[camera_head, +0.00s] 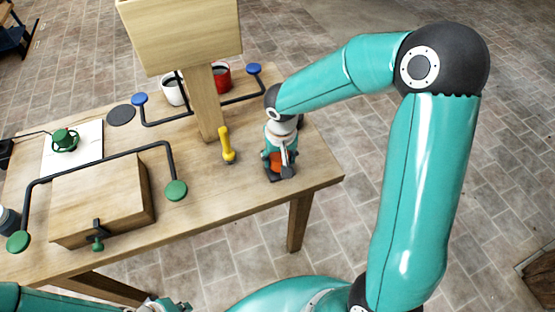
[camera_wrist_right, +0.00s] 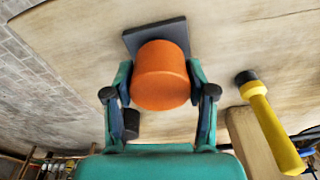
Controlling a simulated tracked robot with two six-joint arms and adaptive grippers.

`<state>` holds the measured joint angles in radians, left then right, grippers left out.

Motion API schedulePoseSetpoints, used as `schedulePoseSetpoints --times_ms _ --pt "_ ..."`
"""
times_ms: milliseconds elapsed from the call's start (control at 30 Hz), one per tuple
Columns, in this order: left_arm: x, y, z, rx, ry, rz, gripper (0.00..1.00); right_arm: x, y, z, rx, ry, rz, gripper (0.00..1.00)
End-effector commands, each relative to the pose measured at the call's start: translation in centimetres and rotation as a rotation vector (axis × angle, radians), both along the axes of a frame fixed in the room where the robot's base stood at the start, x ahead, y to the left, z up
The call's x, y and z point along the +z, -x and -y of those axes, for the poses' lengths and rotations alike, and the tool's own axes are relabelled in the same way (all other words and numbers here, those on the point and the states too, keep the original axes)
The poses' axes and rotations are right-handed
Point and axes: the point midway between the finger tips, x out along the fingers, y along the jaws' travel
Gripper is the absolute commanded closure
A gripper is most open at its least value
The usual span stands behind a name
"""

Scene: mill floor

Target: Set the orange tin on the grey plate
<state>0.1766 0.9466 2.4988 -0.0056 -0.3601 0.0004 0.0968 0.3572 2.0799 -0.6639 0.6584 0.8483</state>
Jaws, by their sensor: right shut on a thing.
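The orange tin (camera_head: 276,161) is between the fingers of my right gripper (camera_head: 281,160) near the table's right end. In the right wrist view the tin (camera_wrist_right: 160,78) sits between both fingers of the gripper (camera_wrist_right: 163,90), which is shut on it. A dark grey square plate (camera_wrist_right: 148,30) shows just beyond the tin, and its edge shows below the gripper in the head view (camera_head: 283,177). The tin overlaps the plate in both views; I cannot tell whether they touch. My left gripper (camera_head: 172,305) is partly in view at the bottom edge, its fingers unclear.
A wooden box (camera_head: 100,200), black bars with green and blue knobs, a dark round disc (camera_head: 121,116), and white (camera_head: 172,92) and red (camera_head: 222,78) cups occupy the table.

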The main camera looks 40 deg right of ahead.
Motion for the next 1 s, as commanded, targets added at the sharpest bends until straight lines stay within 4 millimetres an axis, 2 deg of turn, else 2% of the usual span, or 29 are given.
schedulePoseSetpoints --times_ms 100,467,500,633,1000 --pt "-0.03 0.00 0.00 0.000 0.000 0.000 1.00 -1.11 0.04 -0.04 0.001 -0.002 -0.001 0.82" --pt "-0.45 0.00 0.00 0.000 0.000 0.000 1.00 -1.47 -0.04 -0.07 0.001 -0.001 0.002 0.82" --pt "-0.37 0.01 0.01 0.000 0.000 0.000 1.00 -1.39 -0.02 -0.08 0.001 -0.002 0.001 0.41" --pt "-0.30 0.00 0.00 0.000 0.000 0.000 1.00 -1.33 -0.03 -0.08 0.001 -0.002 0.001 0.19" --pt "-0.09 -0.01 0.00 0.000 0.000 0.000 1.00 -1.15 -0.05 -0.11 0.002 -0.002 0.001 0.19"
